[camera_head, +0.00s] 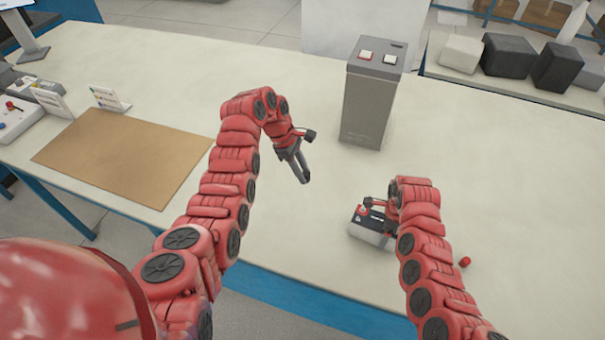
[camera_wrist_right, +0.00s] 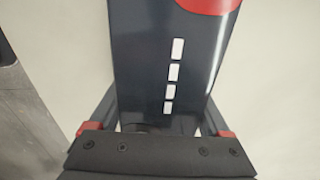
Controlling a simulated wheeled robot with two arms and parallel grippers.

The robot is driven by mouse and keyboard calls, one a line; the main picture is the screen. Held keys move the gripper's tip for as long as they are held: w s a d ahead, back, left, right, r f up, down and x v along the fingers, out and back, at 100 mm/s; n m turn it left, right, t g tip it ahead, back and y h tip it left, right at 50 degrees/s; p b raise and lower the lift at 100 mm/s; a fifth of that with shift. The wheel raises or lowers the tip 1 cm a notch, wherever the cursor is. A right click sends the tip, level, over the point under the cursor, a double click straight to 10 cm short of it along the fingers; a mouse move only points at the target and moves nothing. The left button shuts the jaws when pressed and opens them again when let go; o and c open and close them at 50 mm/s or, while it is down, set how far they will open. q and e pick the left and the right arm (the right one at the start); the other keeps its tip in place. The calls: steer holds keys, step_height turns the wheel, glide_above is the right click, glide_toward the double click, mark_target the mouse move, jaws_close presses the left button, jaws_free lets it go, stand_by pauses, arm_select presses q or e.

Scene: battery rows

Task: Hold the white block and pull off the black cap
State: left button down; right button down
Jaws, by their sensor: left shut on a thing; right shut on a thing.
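A block with a black cap (camera_head: 373,222) and a pale whitish lower body (camera_head: 366,237) stands near the table's front edge. The cap has a red round spot and white marks. My right gripper (camera_head: 378,204) is shut on the black cap. In the right wrist view the dark cap (camera_wrist_right: 165,70) lies between the fingers, with a row of white bars and part of the red spot. My left gripper (camera_head: 301,172) hangs above the table, apart from the block, up and left of it. Its fingers are close together; what they hold cannot be made out.
A grey box (camera_head: 370,108) with two buttons stands behind the block. A small red piece (camera_head: 465,261) lies right of my right arm. A brown mat (camera_head: 122,158) lies at left. White (camera_head: 461,53) and dark blocks (camera_head: 508,56) stand at the back right. The table between is clear.

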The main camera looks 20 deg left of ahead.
arm_select(q)
steer(key=shift+r, duration=0.35)
arm_select(e)
jaws_free()
steer(key=shift+r, duration=0.15)
step_height(320, 180, up, 12)
steer(key=shift+f, duration=0.1)
stand_by(0.3)
stand_by(0.4)
